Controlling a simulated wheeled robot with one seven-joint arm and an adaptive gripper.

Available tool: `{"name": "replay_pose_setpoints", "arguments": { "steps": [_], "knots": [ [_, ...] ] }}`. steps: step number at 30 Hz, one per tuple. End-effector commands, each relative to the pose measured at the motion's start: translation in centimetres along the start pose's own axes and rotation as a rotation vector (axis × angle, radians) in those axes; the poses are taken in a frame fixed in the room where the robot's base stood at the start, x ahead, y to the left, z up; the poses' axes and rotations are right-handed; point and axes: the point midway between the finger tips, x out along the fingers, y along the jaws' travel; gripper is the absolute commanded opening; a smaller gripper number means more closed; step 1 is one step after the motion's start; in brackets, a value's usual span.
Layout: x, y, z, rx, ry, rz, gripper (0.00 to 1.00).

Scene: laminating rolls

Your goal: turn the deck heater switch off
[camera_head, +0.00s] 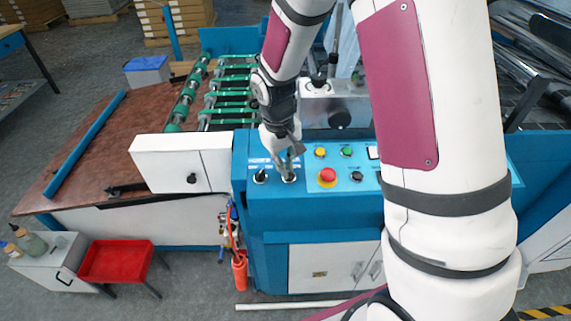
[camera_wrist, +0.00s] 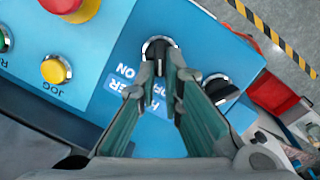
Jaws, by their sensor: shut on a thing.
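The heater switch (camera_wrist: 155,46) is a black rotary knob in a silver ring on the blue control panel (camera_head: 312,206). It also shows at my fingertips in the head view (camera_head: 289,178). My gripper (camera_wrist: 164,68) is shut on its handle, with the two green-grey fingers on either side. The handle lies roughly in line with the fingers in the wrist view. The blue label beside it is upside down and partly covered by the fingers; "ER" and "ON" can be read. The full label and the pointer mark are hidden.
A second black knob (camera_head: 260,176) sits just left of my gripper in the head view. A red emergency button (camera_head: 327,177), a yellow button (camera_head: 320,152) and a green button (camera_head: 346,151) are close on the right. A red tray (camera_head: 114,261) stands lower left.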

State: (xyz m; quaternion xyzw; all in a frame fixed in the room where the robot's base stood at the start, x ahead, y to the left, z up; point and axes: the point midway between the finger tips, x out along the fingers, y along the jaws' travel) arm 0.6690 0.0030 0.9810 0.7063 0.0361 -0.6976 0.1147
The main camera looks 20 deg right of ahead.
Motion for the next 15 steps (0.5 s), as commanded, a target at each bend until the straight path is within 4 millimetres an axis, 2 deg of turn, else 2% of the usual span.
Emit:
{"name": "replay_pose_setpoints", "arguments": {
  "steps": [5, 6, 8, 15],
  "knots": [
    [0.34, -0.10, 0.39, -0.003, -0.012, -0.002, 0.00],
    [0.34, -0.10, 0.39, -0.003, -0.012, -0.002, 0.17],
    [0.34, -0.10, 0.39, -0.002, -0.012, -0.002, 0.28],
    [0.21, -0.04, 0.25, -0.001, -0.008, -0.001, 0.28]
  ]
}}
